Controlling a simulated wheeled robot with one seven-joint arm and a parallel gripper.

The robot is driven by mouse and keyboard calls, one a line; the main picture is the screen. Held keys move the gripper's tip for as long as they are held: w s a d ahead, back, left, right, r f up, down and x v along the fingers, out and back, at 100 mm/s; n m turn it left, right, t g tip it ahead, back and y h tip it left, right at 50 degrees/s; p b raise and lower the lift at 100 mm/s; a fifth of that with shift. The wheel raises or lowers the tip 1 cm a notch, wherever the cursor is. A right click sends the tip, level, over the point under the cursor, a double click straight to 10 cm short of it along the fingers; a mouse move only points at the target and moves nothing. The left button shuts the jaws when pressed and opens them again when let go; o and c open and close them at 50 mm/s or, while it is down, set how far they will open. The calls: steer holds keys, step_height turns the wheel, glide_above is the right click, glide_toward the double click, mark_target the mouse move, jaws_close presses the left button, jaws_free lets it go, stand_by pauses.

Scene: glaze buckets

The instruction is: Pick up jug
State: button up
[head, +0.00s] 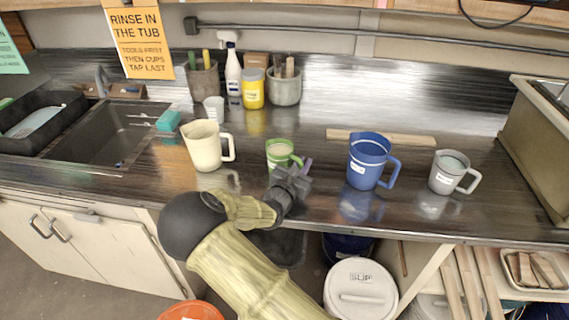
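Several handled vessels stand upright on the dark metal counter: a cream jug (203,147) at left, a smaller green jug (279,150) with a white band, a large blue jug (366,163) with a white label, and a grey jug (448,172) at right holding something pale. All handles point right. My gripper (296,172) is at the front of the counter, just in front of the green jug and overlapping its lower right in the picture. Whether it touches the green jug cannot be told. The finger gap is not clear from this angle.
A wooden strip (381,138) lies behind the blue jug. A sink (107,134) is at left. Tool pots, a spray bottle (233,72) and a yellow jar (252,90) stand at the back. A beige bin (541,135) bounds the right. A lidded white bucket (360,292) is below the counter edge.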

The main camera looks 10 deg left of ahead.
steer(key=shift+r, duration=0.1)
jaws_close()
steer(key=shift+r, duration=0.2)
step_height(320, 180, up, 9)
steer(key=shift+r, duration=0.2)
stand_by(0.9)
steer(key=shift+r, duration=0.1)
steer(key=shift+r, duration=0.1)
stand_by(1.0)
